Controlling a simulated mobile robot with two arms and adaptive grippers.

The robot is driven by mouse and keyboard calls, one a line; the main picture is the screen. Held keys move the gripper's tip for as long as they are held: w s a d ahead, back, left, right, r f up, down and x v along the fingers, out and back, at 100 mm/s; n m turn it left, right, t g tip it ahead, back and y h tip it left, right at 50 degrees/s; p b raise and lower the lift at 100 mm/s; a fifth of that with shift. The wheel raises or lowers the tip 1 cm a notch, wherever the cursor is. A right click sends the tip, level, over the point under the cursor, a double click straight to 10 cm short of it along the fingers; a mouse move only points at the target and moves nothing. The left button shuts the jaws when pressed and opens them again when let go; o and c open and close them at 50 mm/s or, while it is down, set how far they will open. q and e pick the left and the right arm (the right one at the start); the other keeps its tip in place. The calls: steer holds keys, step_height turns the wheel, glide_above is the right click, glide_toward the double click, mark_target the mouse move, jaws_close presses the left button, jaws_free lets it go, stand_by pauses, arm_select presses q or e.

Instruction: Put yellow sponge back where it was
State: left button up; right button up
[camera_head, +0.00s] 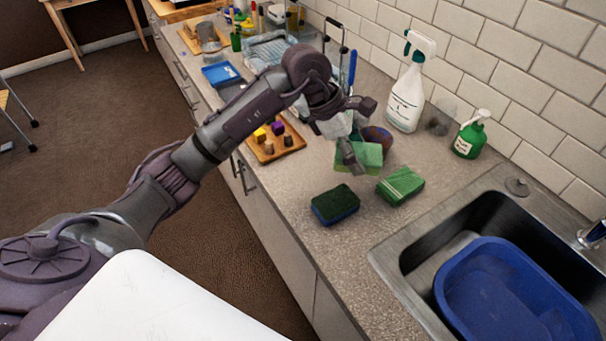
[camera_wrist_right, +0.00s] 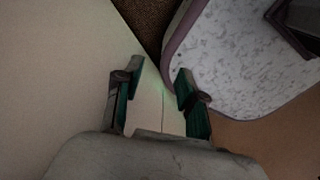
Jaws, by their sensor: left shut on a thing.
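A yellow-green sponge (camera_head: 372,156) is at my left gripper (camera_head: 354,136), over the counter; the gripper is shut on it. The fingers hide part of the sponge, and I cannot tell whether it touches the counter. A green striped sponge (camera_head: 401,186) lies just to its right and nearer. A dark green sponge with a blue underside (camera_head: 335,204) lies in front, closer to the counter's edge. My right gripper (camera_wrist_right: 158,81) is open and empty in the right wrist view, away from the sponges.
A white spray bottle (camera_head: 406,95) and a green soap bottle (camera_head: 469,138) stand along the tiled wall. A reddish-brown bowl (camera_head: 378,136) is behind the held sponge. A wooden tray with blocks (camera_head: 267,155) lies left. The sink (camera_head: 422,243) holds a blue basin (camera_head: 462,254).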

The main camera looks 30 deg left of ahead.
arm_select(q)
steer(key=w+a+n, duration=0.1)
steer(key=w+a+n+t+y, duration=0.1)
steer(key=n, duration=0.1)
steer(key=shift+w+f+t, duration=0.2)
steer(key=shift+t, duration=0.1)
steer(key=p, duration=0.4)
glide_above(308, 171)
steer(key=s+a, duration=0.1)
steer(key=shift+n, duration=0.3)
step_height(308, 171, down, 7)
steer(key=shift+a+r, duration=0.1)
steer(key=shift+r, duration=0.1)
step_height(308, 171, down, 4)
steer(key=shift+s+r+p, duration=0.1)
steer(key=shift+p, duration=0.45)
steer(key=shift+f, duration=0.2)
steer(key=o, duration=1.1)
